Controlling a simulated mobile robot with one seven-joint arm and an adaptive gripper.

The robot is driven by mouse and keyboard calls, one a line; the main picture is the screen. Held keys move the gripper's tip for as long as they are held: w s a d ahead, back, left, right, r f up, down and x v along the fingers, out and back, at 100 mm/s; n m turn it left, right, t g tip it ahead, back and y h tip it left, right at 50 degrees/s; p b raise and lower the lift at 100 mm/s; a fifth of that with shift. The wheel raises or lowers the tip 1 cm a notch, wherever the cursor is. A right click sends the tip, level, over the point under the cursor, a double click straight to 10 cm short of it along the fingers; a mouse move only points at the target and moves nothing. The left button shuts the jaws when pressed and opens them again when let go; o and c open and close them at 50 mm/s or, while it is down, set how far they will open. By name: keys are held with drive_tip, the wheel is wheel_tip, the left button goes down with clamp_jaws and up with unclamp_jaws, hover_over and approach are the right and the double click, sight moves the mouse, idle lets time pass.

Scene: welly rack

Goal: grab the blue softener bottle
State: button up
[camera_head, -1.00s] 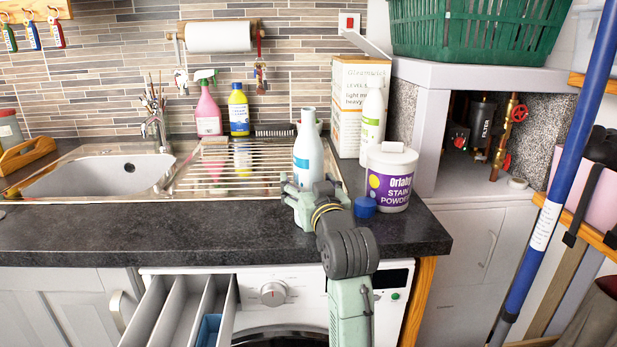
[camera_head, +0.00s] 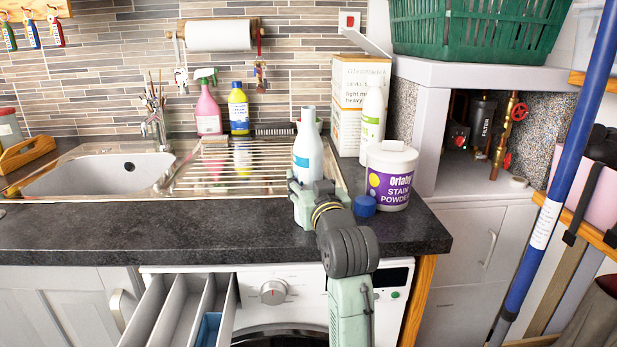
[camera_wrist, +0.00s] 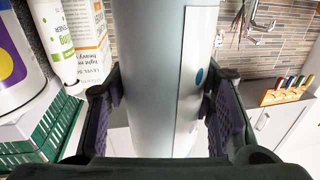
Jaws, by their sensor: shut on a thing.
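The pale blue softener bottle (camera_head: 307,152) with a white label stands upright at the right end of the draining rack, near the front of the counter. My gripper (camera_head: 308,186) is at its lower part, shut on it from the front. In the wrist view the bottle (camera_wrist: 165,70) fills the middle, with one finger pad against each side.
A stain powder tub (camera_head: 390,177) and a blue cap (camera_head: 364,206) stand close on the right. A white bottle (camera_head: 372,122) and a carton (camera_head: 350,85) are behind. The washing machine's detergent drawer (camera_head: 185,308) is open below; the left counter (camera_head: 130,228) is clear.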

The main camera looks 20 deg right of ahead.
sight(308, 166)
drive_tip(key=shift+r, duration=0.15)
drive_tip(key=shift+r+b, duration=0.4)
drive_tip(key=shift+r, duration=1.3)
drive_tip(key=s+a+r+b, duration=0.1)
drive_tip(key=s+a+b, duration=0.1)
drive_tip(key=s+a, duration=0.8)
drive_tip(key=shift+s+a+r, duration=0.15)
drive_tip(key=shift+a, duration=0.85)
drive_tip(key=shift+a, duration=0.1)
